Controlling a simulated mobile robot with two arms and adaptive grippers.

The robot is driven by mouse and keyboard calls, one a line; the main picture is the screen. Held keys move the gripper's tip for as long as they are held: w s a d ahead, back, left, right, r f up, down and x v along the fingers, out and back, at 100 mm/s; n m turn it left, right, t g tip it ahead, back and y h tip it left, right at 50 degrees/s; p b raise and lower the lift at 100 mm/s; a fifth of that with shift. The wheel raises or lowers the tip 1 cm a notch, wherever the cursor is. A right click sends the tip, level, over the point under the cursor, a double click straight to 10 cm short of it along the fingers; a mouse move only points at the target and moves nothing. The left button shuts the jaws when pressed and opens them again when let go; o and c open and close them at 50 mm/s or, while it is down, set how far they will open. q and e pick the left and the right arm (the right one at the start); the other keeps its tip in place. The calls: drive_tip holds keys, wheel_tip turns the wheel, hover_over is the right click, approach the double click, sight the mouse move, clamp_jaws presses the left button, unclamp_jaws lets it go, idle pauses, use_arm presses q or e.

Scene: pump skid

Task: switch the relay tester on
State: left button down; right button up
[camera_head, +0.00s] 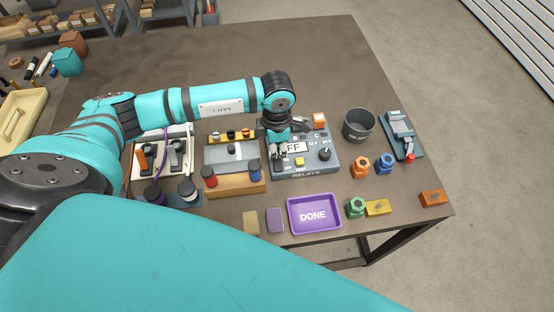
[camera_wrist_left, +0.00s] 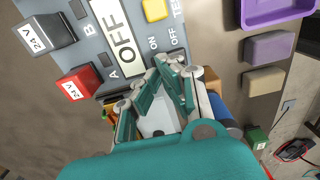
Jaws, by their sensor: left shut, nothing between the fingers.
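The relay tester (camera_head: 328,166) is a grey box marked RELAYS on the table. My left gripper (camera_head: 278,153) is over the tester's left side. Its shut, empty fingertips (camera_wrist_left: 171,66) are by the ON and OFF lettering and hide what lies there. Contact cannot be told. My right gripper is not in view.
A purple DONE tray (camera_head: 315,231) stands in front of the tester. A dark round bin (camera_head: 358,123) and a grey clamp-like device (camera_head: 402,140) are to the right.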

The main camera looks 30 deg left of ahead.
sight(277, 159)
use_arm(q)
drive_tip(key=shift+f+b, duration=1.1)
drive_tip(key=shift+f, duration=0.1)
idle(0.4)
drive_tip(key=shift+r, duration=0.2)
drive_tip(key=shift+r+p, duration=2)
drive_tip(key=shift+r, duration=1.4)
